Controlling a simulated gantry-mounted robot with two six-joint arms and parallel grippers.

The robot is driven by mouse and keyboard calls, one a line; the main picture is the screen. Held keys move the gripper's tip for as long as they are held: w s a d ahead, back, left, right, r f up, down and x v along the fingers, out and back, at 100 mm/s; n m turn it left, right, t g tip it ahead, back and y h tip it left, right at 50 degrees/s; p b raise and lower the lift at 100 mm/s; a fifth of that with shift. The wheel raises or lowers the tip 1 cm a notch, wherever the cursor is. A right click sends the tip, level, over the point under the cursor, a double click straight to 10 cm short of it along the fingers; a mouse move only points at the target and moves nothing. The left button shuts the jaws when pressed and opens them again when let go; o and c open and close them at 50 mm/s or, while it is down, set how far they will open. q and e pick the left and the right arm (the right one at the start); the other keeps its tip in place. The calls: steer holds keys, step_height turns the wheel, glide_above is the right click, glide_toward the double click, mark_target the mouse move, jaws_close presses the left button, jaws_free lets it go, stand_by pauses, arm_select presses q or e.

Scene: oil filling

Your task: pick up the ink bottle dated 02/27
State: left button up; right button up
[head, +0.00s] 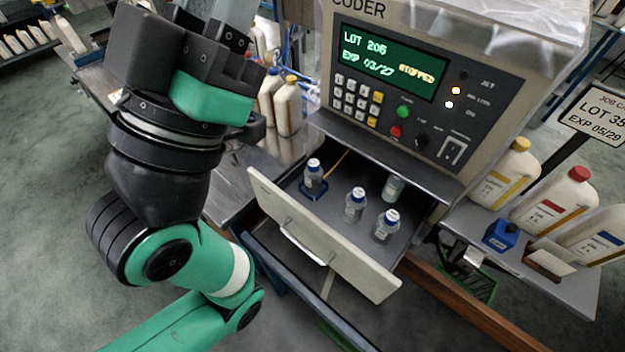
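Several small ink bottles stand upright in the open drawer (335,262) under the coder. One bottle (314,174) is at the left in a blue holder with a yellow tube beside it. Another bottle (354,207) is in the middle, one (385,228) is front right, and one (393,190) is at the back right, partly under the coder's edge. Their date labels are too small to read, so I cannot tell which is dated 02/27. My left gripper (200,50) is raised left of the coder, away from the bottles. Its fingertips are not clear. My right gripper is not in view.
The coder display (390,62) reads LOT 206, EXP 03/27, STOPPED. Large bottles (553,205) with yellow, red and blue labels stand on a right shelf by a blue block (501,235). A sign (598,115) partly reads EXP 05/29. White bottles (287,108) stand behind my arm.

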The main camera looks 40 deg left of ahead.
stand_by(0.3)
arm_select(q)
steer(key=o, duration=1.2)
steer(key=shift+c, duration=0.2)
steer(key=shift+y, duration=0.3)
